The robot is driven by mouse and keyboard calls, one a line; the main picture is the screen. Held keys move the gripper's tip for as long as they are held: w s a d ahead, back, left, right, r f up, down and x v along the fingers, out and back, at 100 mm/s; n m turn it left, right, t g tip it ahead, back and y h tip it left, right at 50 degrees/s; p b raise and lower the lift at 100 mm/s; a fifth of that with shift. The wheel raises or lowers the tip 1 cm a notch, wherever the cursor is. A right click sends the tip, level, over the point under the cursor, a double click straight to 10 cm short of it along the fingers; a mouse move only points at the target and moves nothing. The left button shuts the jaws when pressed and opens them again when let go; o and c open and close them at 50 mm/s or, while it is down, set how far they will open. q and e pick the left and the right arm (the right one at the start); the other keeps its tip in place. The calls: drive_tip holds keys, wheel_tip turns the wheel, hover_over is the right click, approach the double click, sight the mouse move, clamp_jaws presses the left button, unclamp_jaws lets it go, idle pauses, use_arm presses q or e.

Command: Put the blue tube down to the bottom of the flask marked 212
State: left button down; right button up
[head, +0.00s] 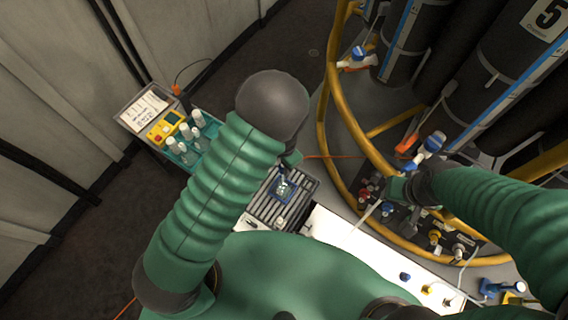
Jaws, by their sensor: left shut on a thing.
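My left gripper (290,171) is small in the picture, mostly behind my arm's dark joint, just above a grey ribbed mat. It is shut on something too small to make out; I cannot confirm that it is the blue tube. A small blue square piece (282,188) shows right below it, over the mat. Several pale, white-topped bottles (186,131) stand on a teal tray to the left of my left arm. I cannot read any number on them, so the flask marked 212 cannot be picked out. My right gripper (392,192) is by the yellow rail; its jaws are unclear.
The ribbed mat (262,210) lies right of my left arm. Beyond the teal tray (206,131) are a yellow device (164,128) and a placard (144,107). A curved yellow rail (334,119) and dark cylinders (480,95) fill the right. A white bench (345,236) holds small caps.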

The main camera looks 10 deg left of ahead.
use_arm(q)
drive_tip(key=shift+f+b, duration=0.6)
drive_tip(key=shift+f, duration=0.9)
wheel_tip(320, 180, down, 4)
drive_tip(key=shift+b, duration=1.1)
drive_tip(key=shift+f, duration=0.25)
drive_tip(key=c, duration=0.6)
unclamp_jaws()
